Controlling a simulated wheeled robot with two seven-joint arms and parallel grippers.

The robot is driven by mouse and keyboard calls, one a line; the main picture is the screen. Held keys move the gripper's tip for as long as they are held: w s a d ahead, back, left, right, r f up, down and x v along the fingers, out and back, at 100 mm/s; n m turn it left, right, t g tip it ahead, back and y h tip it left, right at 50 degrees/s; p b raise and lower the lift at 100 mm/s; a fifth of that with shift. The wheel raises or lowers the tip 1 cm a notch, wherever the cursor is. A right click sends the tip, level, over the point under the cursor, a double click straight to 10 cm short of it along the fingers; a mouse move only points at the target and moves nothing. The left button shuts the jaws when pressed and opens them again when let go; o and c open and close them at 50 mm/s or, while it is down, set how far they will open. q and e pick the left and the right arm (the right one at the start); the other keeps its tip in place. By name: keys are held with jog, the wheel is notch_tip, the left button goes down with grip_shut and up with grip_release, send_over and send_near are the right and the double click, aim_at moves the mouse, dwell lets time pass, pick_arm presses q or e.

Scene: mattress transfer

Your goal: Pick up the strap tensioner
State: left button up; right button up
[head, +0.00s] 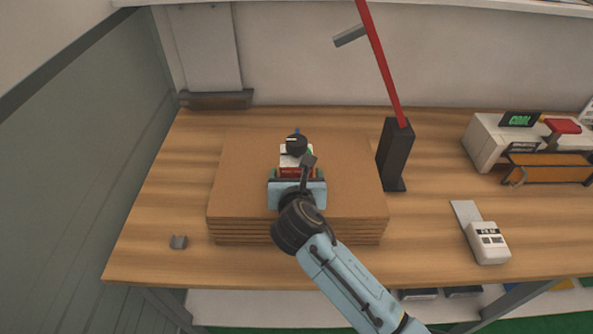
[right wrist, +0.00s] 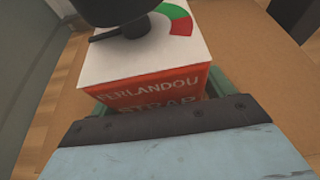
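The strap tensioner (head: 296,157) is a small box with a white top, a red-orange lettered front and a black knob. It is over the cardboard stack (head: 345,175); I cannot tell whether it touches it. My right gripper (head: 297,183) is right up against its near side. In the right wrist view the tensioner (right wrist: 150,88) fills the upper middle, beyond the gripper's pale blue body with a dark edge. Green parts show at both sides of the box. The fingertips are not clearly seen, so their opening cannot be told. My left gripper is not in view.
A black holder (head: 395,155) with a leaning red pole (head: 380,60) stands right of the stack. A white handheld device (head: 487,242) and a white machine (head: 488,140) are farther right.

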aim_at(297, 142)
jog(key=c, duration=1.2)
jog(key=shift+r, duration=0.15)
jog(key=shift+c, duration=0.9)
notch_tip(297, 142, up, 10)
jog(key=shift+p, duration=1.2)
jog(key=shift+f, duration=0.45)
jog(key=shift+f, duration=0.35)
jog(key=shift+f, duration=0.35)
jog(key=shift+f+b, duration=0.3)
jog(key=shift+f, duration=0.7)
